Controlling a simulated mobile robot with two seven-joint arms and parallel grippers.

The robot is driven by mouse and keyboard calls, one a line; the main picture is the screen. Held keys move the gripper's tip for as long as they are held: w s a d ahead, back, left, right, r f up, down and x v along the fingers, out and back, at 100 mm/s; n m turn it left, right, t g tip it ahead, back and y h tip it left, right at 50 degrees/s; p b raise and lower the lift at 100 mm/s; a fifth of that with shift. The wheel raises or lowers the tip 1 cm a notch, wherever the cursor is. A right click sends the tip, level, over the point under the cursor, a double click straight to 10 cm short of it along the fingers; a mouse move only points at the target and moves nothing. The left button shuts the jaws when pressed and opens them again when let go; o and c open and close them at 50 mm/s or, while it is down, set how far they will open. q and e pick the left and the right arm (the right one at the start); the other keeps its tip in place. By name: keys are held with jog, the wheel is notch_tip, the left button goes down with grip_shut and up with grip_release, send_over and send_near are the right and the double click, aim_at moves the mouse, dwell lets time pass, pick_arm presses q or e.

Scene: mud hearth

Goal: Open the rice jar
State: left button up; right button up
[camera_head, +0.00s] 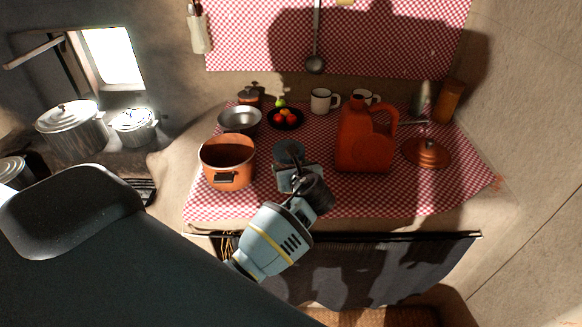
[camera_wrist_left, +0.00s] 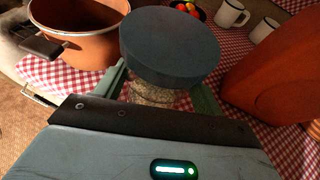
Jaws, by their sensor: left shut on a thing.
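The rice jar has a round, dark blue-grey lid (camera_head: 289,151) on top. In the left wrist view the lid (camera_wrist_left: 170,42) fills the upper middle, and a strip of the speckled, pale jar body (camera_wrist_left: 150,95) shows below it. My left gripper (camera_head: 291,172) is shut on the jar, with its fingers on either side of the body just under the lid. The lower part of the jar is hidden by the gripper. My right gripper is not in view.
An orange pot (camera_head: 228,163) stands close left of the jar, and a large red jug (camera_head: 364,145) stands close right. Behind are a metal bowl (camera_head: 239,119), a dark plate of red fruit (camera_head: 285,118) and white mugs (camera_head: 322,100). The checked cloth (camera_head: 390,195) is bare in front of the jug.

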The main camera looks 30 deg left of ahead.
pick_arm(q)
jog(key=shift+r, duration=0.1)
jog(key=c, duration=0.7)
jog(key=shift+r, duration=0.1)
jog(key=shift+c, duration=0.2)
jog(key=shift+s+r, duration=0.2)
jog(key=s+d+r+m+t+h, duration=0.2)
jog(key=s, duration=0.1)
jog(key=s+d+r+m+h, duration=0.1)
jog(key=s+r, duration=0.1)
jog(key=shift+s+r+m+t, duration=0.1)
jog(key=shift+s+m+t, duration=0.15)
jog(key=shift+m+t, duration=0.15)
jog(key=s+d+r+m+t+h, duration=0.1)
jog(key=s+d+m+h, duration=0.4)
jog(key=s, duration=0.7)
jog(key=d+r+h, duration=0.1)
jog(key=d+h, duration=0.1)
jog(key=d, duration=0.2)
jog(key=shift+d+r+m+t, duration=0.2)
jog(key=shift+m+t, duration=0.2)
jog(key=shift+d, duration=0.1)
